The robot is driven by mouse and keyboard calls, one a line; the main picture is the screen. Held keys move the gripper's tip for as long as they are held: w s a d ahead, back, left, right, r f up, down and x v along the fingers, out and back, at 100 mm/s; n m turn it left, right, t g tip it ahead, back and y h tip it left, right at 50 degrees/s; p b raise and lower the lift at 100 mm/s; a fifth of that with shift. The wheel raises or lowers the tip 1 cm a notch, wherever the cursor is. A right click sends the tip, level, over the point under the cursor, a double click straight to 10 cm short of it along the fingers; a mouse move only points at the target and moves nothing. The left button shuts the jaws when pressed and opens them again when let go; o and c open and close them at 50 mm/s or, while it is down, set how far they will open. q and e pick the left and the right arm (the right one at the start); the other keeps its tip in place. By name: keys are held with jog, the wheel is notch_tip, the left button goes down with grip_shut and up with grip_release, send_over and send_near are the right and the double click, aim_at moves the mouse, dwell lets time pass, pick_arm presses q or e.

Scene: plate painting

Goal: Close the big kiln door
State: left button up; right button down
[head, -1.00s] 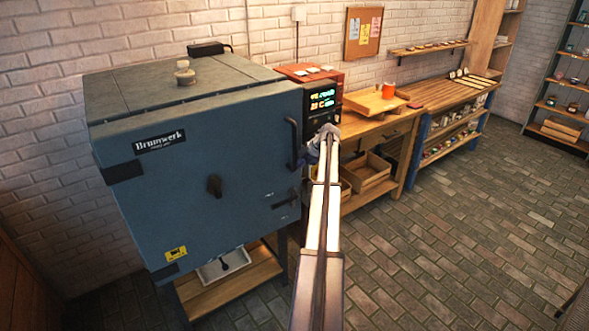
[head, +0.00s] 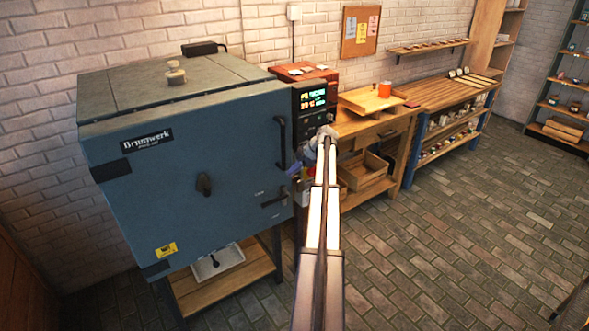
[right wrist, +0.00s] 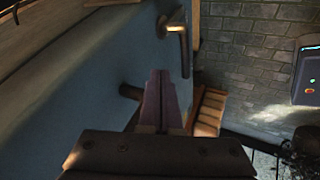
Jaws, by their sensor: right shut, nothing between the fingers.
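The big kiln door (head: 150,195) is the blue-grey front panel with the "Brumwerk" label, a centre knob (head: 204,184) and a vertical handle (head: 281,142) at its right. Its top edge lies close to the kiln body (head: 150,90); whether it is fully seated I cannot tell. My right gripper (head: 293,172) is at the door's right edge, below the handle and partly hidden by my wrist. In the right wrist view, its purple fingers (right wrist: 160,78) are together and empty, pointing along the door face (right wrist: 100,65) beside the handle (right wrist: 178,32). Contact is unclear. My left gripper is out of view.
The control box (head: 313,100) with a lit display stands right of the kiln. A wooden workbench (head: 440,95) with a tray (head: 372,102) and crates (head: 365,172) runs along the wall. A low wooden shelf (head: 225,283) sits under the kiln. The brick floor at right is clear.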

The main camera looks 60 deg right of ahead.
jog(key=p+v, duration=0.6)
jog(key=v, duration=0.3)
jog(key=shift+d+p, duration=0.15)
jog(key=shift+p, duration=0.25)
jog(key=shift+s, duration=0.1)
